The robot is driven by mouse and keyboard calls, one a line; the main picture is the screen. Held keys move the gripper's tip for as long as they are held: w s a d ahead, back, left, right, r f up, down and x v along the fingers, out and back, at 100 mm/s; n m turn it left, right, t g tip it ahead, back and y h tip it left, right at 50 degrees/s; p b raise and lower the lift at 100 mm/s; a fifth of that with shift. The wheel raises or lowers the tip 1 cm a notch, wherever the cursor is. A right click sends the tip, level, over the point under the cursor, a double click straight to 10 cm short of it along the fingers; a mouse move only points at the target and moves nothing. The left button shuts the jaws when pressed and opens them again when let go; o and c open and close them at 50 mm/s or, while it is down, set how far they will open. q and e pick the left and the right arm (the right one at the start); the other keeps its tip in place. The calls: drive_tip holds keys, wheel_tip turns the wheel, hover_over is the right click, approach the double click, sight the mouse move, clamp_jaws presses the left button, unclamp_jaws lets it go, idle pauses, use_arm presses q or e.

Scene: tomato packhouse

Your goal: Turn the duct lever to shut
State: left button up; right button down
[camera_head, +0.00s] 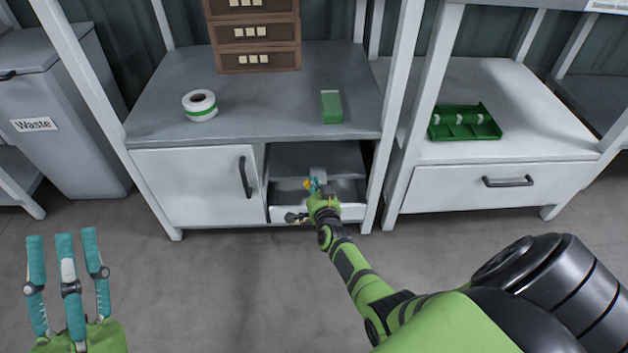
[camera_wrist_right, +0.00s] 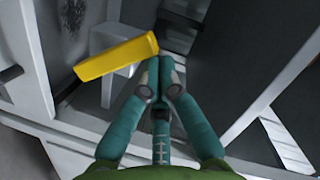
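The duct lever (camera_wrist_right: 117,58) is a yellow bar in the right wrist view, slanting up to the right in front of a pale block (camera_wrist_right: 112,88). Its right end is at my right gripper's fingertips; I cannot tell whether they touch. In the head view only a little yellow of the lever (camera_head: 307,184) shows beside the fingers. My right gripper (camera_wrist_right: 165,64) has its teal fingers drawn together, with nothing visibly between them. It reaches into the cabinet's open right bay (camera_head: 316,184). My left gripper (camera_head: 66,243) is open and empty at the lower left, far from the lever.
A grey-white cabinet (camera_head: 195,185) has a closed door left of the bay. A drawer front with a dark handle (camera_head: 296,217) sits low in the bay. Frame posts (camera_head: 397,120) stand close right of my arm. Tape roll (camera_head: 200,105) and green block (camera_head: 331,107) lie on top.

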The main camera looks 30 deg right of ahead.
sight(305, 185)
drive_tip(key=a+n, duration=0.1)
drive_tip(key=w+n+g+p, duration=0.1)
drive_tip(key=n, duration=0.1)
drive_tip(key=shift+a+f+h, duration=0.35)
drive_tip(key=shift+f+h, duration=0.05)
use_arm(q)
drive_tip(key=w+a+f+n+g+y, duration=0.2)
drive_tip(key=w+f+g+y, duration=0.25)
drive_tip(key=f, duration=0.35)
use_arm(e)
drive_tip(key=shift+w+a+f+n, duration=0.1)
drive_tip(key=shift+a+f+n, duration=0.05)
drive_tip(key=shift+n, duration=0.15)
drive_tip(key=shift+w+a+f+n, duration=0.15)
drive_tip(key=shift+a+f+n, duration=0.05)
drive_tip(key=shift+n, duration=0.3)
use_arm(q)
wheel_tip(305, 185, up, 7)
drive_tip(key=s+d+m+t+h+b, duration=0.1)
drive_tip(key=s+t+h, duration=0.1)
drive_tip(key=t+h, duration=0.1)
drive_tip(key=shift+s+f+m+t+h, duration=0.15)
drive_tip(key=shift+s+m+t+h, duration=0.15)
drive_tip(key=shift+s+t+h, duration=0.1)
use_arm(e)
drive_tip(key=shift+w+a+f, duration=0.25)
drive_tip(key=shift+a+f, duration=0.2)
drive_tip(key=shift+f, duration=0.2)
